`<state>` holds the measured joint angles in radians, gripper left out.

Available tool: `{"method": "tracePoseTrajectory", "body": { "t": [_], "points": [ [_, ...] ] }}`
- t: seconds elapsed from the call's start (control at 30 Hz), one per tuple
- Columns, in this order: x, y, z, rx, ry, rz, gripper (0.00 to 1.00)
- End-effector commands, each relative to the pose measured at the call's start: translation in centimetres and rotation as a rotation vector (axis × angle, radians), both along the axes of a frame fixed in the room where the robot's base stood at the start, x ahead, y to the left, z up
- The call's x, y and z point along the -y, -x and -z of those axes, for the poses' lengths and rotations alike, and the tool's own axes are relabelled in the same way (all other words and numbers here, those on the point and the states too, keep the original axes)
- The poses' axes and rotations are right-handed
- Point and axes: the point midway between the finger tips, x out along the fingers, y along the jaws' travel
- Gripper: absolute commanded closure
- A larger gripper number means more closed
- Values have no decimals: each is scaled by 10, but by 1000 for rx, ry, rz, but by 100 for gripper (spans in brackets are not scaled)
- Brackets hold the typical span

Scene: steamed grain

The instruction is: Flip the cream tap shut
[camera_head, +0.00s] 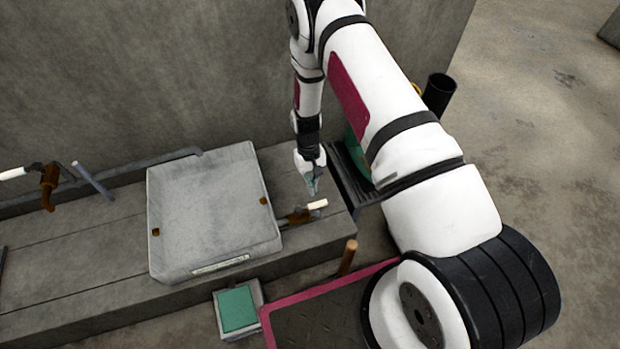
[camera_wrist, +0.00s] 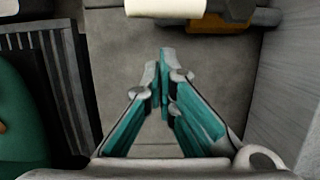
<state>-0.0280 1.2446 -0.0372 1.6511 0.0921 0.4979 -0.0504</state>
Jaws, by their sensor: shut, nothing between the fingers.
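A cream-handled tap (camera_head: 317,205) with a brown body (camera_head: 298,217) sticks out from the right side of a large grey box. Its cream handle (camera_wrist: 165,8) also shows at the top edge of the wrist view, with the brown body (camera_wrist: 222,22) to its right. My gripper (camera_head: 313,192) is just above and behind the cream handle in the head view. In the wrist view my gripper (camera_wrist: 163,55) has its teal fingers together, empty, with a gap between the tips and the handle. Part of the handle is cut off by the wrist view's edge.
The grey box (camera_head: 205,205) stands on a concrete ledge (camera_head: 100,305). A second tap with a white handle (camera_head: 12,174) is at the far left. A dark slatted grate (camera_wrist: 45,80) and a green object (camera_wrist: 20,120) lie beside my gripper. A teal-topped block (camera_head: 238,308) is in front.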

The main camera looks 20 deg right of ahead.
Motion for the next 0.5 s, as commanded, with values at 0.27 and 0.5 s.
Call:
{"method": "tracePoseTrajectory", "body": {
  "t": [0.27,0.5],
  "points": [
    [-1,18,-3,-2,0,0,100],
    [-1,19,-4,-2,0,0,100]
  ]
}}
